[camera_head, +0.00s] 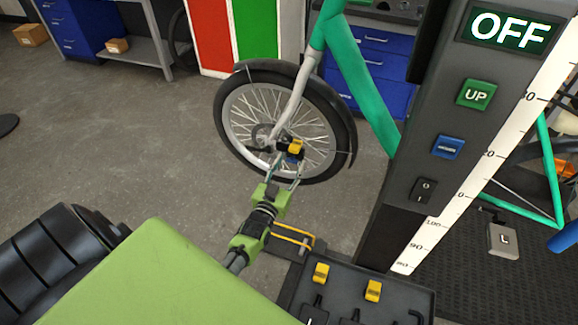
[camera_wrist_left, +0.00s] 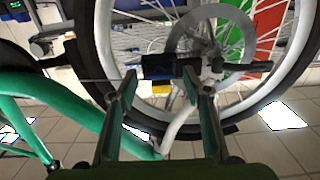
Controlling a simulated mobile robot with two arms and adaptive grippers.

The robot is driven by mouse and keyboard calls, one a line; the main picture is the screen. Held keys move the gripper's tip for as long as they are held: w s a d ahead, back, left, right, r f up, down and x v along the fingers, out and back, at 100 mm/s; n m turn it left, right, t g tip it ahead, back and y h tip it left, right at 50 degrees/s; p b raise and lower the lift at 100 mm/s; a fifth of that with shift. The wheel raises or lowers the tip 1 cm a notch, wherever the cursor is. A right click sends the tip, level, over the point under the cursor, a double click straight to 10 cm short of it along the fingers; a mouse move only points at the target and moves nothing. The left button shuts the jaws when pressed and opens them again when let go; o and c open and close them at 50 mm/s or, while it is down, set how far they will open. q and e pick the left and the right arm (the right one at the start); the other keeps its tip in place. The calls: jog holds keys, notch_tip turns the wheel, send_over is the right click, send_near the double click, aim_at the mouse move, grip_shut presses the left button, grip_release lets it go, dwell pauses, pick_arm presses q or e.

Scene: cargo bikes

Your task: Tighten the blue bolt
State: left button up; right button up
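My left gripper (camera_head: 286,158) reaches up to the hub of the bike wheel (camera_head: 318,158) in the head view. Its two fingers, also in the left wrist view (camera_wrist_left: 160,75), stand apart with a black tool body (camera_wrist_left: 157,66) between their tips, and seem closed on it. The tool has a yellow part (camera_head: 296,146), with a small blue part (camera_head: 294,155) by it. I cannot tell whether this blue is the bolt. The tool is at the hub; whether it touches a bolt is hidden. My right gripper is not in view.
A black tray (camera_head: 340,313) at the bottom holds two more yellow-topped tools (camera_head: 320,272). A dark control post (camera_head: 425,150) with an OFF display and UP button stands right of the wheel. Green bike frame tubes (camera_head: 358,80) rise beside it. Floor left of the wheel is clear.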

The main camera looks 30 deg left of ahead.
pick_arm(q)
jog(key=shift+s, duration=0.1)
jog(key=v, duration=1.2)
jog(key=shift+f, duration=0.15)
